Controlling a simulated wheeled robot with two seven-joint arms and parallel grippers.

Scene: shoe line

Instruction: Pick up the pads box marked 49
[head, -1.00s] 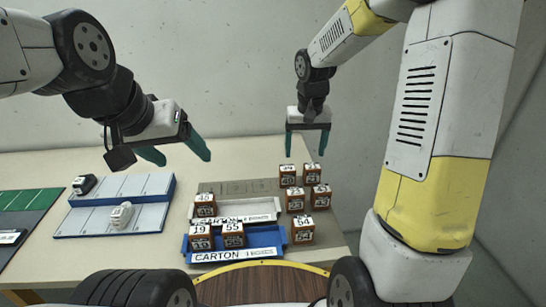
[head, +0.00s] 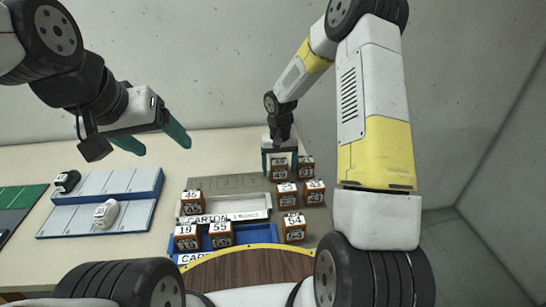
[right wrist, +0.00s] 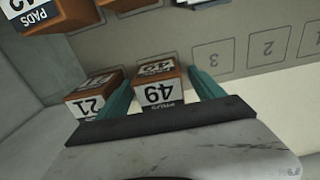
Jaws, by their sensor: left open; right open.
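The pads box marked 49 (right wrist: 160,94) is a small brown box with a white label, its number upside down in the right wrist view. In the head view, the box between my right fingers (head: 281,175) stands in the back row at the right of the table. My right gripper (right wrist: 161,74) is open, with one green finger on each side of the box; I cannot tell if they touch it. Its fingers also show in the head view (head: 279,166). My left gripper (head: 163,143) is open and empty, above the table at the left.
A box marked 21 (right wrist: 90,98) stands close beside one right finger. Other boxes, including 54 (head: 294,229), stand nearer. Boxes 19 (head: 186,237) and 55 (head: 220,233) are by the blue carton tray (head: 262,233). A grey mat (head: 225,183) with numbered squares lies left.

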